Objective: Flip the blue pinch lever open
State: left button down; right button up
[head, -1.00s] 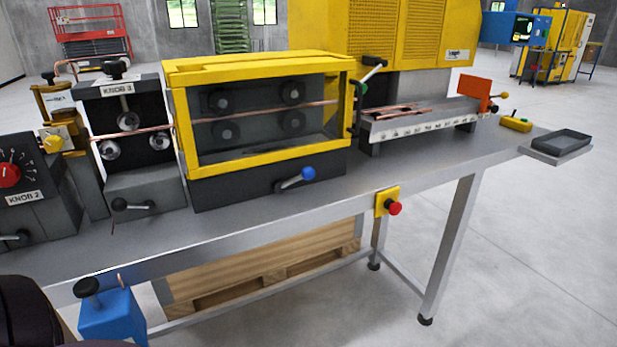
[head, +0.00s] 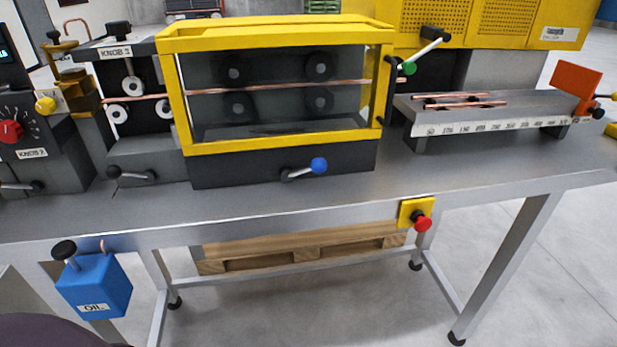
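The blue pinch lever (head: 318,165) has a round blue knob on a short metal arm. It is on the front of the dark base (head: 240,170) under the yellow-framed roller box (head: 285,148), near the middle of the head view. The metal arm runs left and slightly down from the blue knob to its pivot. Rollers and a copper tube (head: 275,86) show through the clear front of the box. Neither gripper is in view, and nothing touches the lever.
The steel table's front strip (head: 330,200) is clear. A red stop button (head: 422,223) on a yellow plate and a blue oil box (head: 95,285) hang at the front edge. A green-knobbed lever (head: 408,68) sticks out right of the roller box. A ruler tray (head: 490,122) stands right.

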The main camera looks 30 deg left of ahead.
aim_at(318, 166)
jog(key=i+l+u, duration=0.3)
jog(key=l+u, duration=0.3)
jog(key=i+l+u, duration=0.15)
jog(key=l+u, duration=0.45)
jog(key=l, duration=0.15)
jog(key=i+l+u, duration=0.1)
jog(key=l+u, duration=0.2)
jog(key=l, duration=0.1)
